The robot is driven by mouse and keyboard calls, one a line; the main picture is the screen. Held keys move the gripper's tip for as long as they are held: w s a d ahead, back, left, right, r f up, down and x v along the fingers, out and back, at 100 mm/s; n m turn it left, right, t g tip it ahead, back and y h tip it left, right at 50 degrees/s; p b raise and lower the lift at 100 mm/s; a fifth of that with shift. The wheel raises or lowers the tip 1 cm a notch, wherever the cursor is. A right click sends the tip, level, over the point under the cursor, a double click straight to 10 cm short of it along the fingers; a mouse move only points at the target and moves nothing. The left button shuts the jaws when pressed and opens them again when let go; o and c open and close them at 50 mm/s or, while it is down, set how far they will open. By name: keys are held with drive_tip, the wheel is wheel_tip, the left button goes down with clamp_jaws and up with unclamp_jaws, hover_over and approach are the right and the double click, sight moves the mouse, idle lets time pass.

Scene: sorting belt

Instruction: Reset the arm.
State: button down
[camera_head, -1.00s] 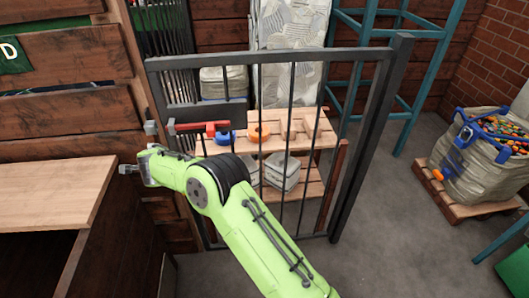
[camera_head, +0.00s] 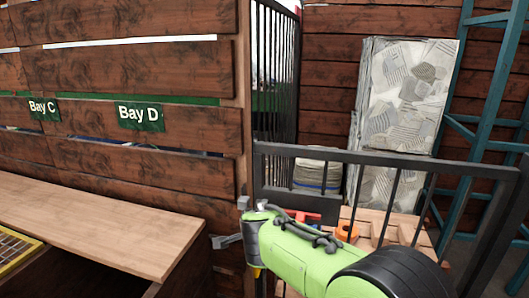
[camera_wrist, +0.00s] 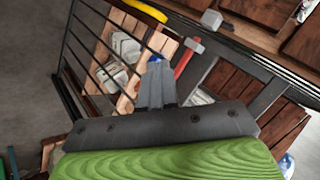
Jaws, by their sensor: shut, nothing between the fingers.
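My gripper (camera_wrist: 156,72) shows in the wrist view with its dark grey fingers together and nothing between them. It points toward a dark barred gate (camera_wrist: 92,42). I cannot tell the exact gap between fingers and gate.
Behind the gate, a wooden pallet shelf (camera_head: 376,222) holds orange and wooden pieces. A wooden counter (camera_head: 105,224) lies at left, below the Bay C and Bay D signs (camera_head: 140,116). Teal frame posts (camera_head: 483,90) stand at right.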

drive_tip(key=s+d+r+n, duration=0.4)
drive_tip(key=s+d+r, duration=0.1)
drive_tip(key=s+d, duration=0.45)
drive_tip(key=s+d+f+n+g, duration=0.1)
drive_tip(key=s+d+n, duration=0.3)
drive_tip(key=s, duration=0.8)
drive_tip(key=s+d+f+n+g, duration=0.2)
drive_tip(key=s+d+n, duration=0.1)
drive_tip(key=s, duration=0.9)
drive_tip(key=shift+s+d+f+n+h, duration=0.2)
drive_tip(key=shift+d+f+n+h, duration=0.15)
drive_tip(key=shift+d, duration=0.25)
drive_tip(key=shift+r, duration=0.1)
